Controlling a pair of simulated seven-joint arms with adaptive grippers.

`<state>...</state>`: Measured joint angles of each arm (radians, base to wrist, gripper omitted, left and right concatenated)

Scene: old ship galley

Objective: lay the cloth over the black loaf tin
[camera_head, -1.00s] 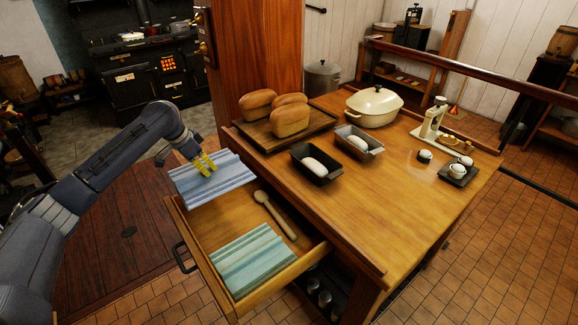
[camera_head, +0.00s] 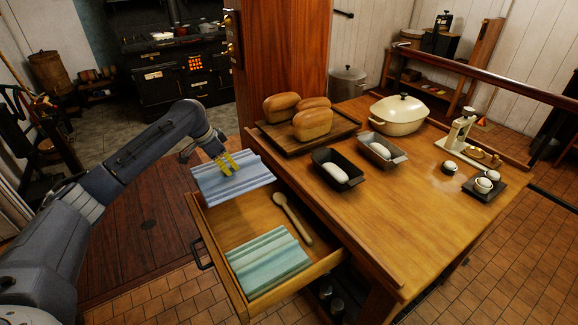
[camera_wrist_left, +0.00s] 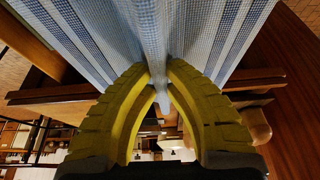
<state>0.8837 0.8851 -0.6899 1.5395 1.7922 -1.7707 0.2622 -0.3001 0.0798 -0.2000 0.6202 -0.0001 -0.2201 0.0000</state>
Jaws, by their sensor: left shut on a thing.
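My left gripper (camera_head: 229,164) has yellow fingers and is shut on the blue striped cloth (camera_head: 225,186). It holds the cloth above the back end of the open drawer. In the left wrist view the fingers (camera_wrist_left: 158,88) pinch a fold of the cloth (camera_wrist_left: 100,32), which spreads out to both sides. The black loaf tin (camera_head: 322,160) stands on the table with pale dough (camera_head: 336,173) in it, to the right of the gripper and apart from it. My right gripper is not in view.
The open drawer (camera_head: 222,262) holds a green striped cloth (camera_head: 266,262) and a wooden spoon (camera_head: 291,216). A grey tin (camera_head: 397,155) with dough stands beside the black one. A board (camera_head: 345,130) with loaves (camera_head: 312,124) and a cream pot (camera_head: 398,115) stand behind.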

